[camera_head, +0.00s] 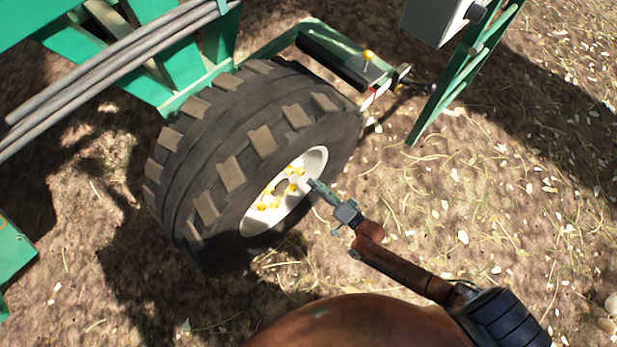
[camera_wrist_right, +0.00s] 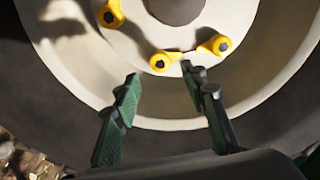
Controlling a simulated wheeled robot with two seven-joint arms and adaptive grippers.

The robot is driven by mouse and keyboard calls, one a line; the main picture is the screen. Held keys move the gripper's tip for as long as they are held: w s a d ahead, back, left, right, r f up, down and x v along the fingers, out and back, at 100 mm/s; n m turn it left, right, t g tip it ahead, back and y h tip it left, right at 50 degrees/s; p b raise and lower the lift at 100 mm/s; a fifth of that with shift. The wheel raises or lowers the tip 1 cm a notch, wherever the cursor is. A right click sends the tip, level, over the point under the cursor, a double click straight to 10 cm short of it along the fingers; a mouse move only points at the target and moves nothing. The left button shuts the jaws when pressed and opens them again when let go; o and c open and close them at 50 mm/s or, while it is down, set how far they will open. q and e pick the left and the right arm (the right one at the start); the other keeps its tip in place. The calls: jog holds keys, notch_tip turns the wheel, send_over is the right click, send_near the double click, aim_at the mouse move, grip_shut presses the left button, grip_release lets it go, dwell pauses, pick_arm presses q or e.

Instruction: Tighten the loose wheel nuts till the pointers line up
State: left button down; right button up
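The wheel's black tyre (camera_head: 215,165) and pale rim (camera_head: 313,163) stand under the green machine. Several yellow nut pointers (camera_head: 292,188) sit in a ring around the hub. My right gripper (camera_head: 318,187) is at the rim's right side. In the right wrist view, my right gripper (camera_wrist_right: 160,72) is open, its green fingers on either side below a yellow pointer (camera_wrist_right: 160,62) aimed right. A third pointer (camera_wrist_right: 110,14) aims up at upper left. Contact between fingers and nuts cannot be told. My left gripper is out of view.
The green frame (camera_head: 205,85) with long grey pipes (camera_head: 110,70) is above and left of the wheel. A green bar with a yellow knob (camera_head: 368,56) is behind it. A green post (camera_head: 455,85) stands at right. Straw-strewn soil (camera_head: 480,200) lies open at right.

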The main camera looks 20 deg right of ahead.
jog(key=v, duration=0.6)
jog(key=shift+s, duration=0.4)
